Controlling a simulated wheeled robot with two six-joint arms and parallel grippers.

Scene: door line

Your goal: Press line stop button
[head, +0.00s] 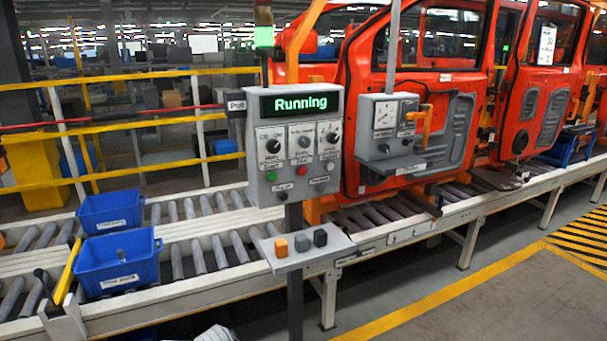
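A grey control panel (294,145) stands on a dark post (294,300) in the middle of the head view. Its display (301,103) reads "Running" in green. Below are several black knobs and small labels too blurred to read fully. A red button (302,171) sits low on the panel, right of a green button (271,176). I cannot read which label marks the line stop button. A green lamp (264,37) is lit above the panel. Neither of my grippers can be made out, and nothing touches the panel.
A small shelf (333,250) with an orange block (281,248) and dark blocks juts out below the panel. Behind it a roller conveyor (235,262) carries blue bins (118,262) and red doors (465,60). A second grey box (388,126) hangs right. Open floor lies front right.

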